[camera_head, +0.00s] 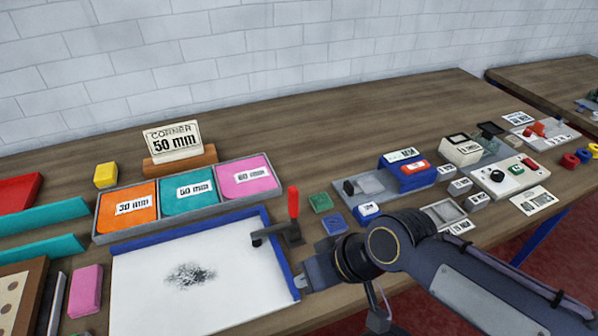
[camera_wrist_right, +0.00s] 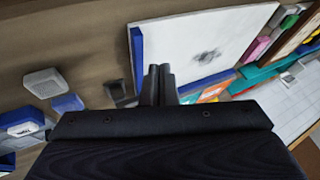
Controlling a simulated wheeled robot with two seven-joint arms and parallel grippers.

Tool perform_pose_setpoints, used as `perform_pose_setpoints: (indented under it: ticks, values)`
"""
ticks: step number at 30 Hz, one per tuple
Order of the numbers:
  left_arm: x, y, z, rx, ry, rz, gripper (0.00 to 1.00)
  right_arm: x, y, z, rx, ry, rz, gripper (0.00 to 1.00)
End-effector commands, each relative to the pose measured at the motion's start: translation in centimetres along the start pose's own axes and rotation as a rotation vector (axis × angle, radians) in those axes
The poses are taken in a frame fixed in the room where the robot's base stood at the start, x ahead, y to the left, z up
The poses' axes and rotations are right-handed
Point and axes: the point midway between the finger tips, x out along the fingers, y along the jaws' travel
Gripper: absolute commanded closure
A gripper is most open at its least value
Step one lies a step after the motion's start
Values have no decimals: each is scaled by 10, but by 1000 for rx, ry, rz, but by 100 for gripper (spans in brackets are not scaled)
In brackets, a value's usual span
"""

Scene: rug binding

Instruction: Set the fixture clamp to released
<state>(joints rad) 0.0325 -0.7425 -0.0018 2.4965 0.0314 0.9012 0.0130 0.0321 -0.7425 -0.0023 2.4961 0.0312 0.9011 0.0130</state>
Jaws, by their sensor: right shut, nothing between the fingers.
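The fixture clamp (camera_head: 291,233) stands at the right edge of the white board (camera_head: 215,290), by the blue rail. Its red handle (camera_head: 293,203) points up and its dark arm (camera_head: 262,238) reaches left over the board's corner. My right gripper (camera_head: 301,284) is shut and empty, at the board's right edge, nearer than the clamp and apart from it. In the wrist view the closed fingers (camera_wrist_right: 159,72) point toward the board (camera_wrist_right: 215,40). A dark part beside them there may be the clamp's base; the red handle cannot be made out. My left gripper is out of view.
A tray of labelled orange, teal and pink pieces (camera_head: 98,239) lies behind the board. A green block (camera_head: 320,202) and a blue block (camera_head: 334,223) lie right of the clamp. A blue and grey device (camera_head: 405,175) and several small parts sit farther right.

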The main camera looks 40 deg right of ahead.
Motion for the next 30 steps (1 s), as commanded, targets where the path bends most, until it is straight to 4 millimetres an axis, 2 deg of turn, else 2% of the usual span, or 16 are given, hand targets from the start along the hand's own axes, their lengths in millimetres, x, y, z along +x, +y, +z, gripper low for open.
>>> perform_pose_setpoints:
  ticks: [11, 14, 16, 20, 23, 27, 30]
  values:
    - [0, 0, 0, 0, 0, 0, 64, 0, 0, 0, 0, -2, 1, 100]
    - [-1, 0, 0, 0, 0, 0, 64, -3, -1, -7, -9, -35, 13, 100]
    - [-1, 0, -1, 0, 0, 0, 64, -8, -1, -19, -21, -87, 41, 100]
    - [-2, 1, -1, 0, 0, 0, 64, -19, -5, -58, -53, -237, 152, 100]
    - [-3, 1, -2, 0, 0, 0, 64, -23, -14, -98, -70, -346, 288, 100]
    - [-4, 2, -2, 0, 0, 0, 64, -18, -36, -152, -66, -429, 494, 100]
    - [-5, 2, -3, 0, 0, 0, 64, -12, -54, -180, -48, -448, 621, 100]
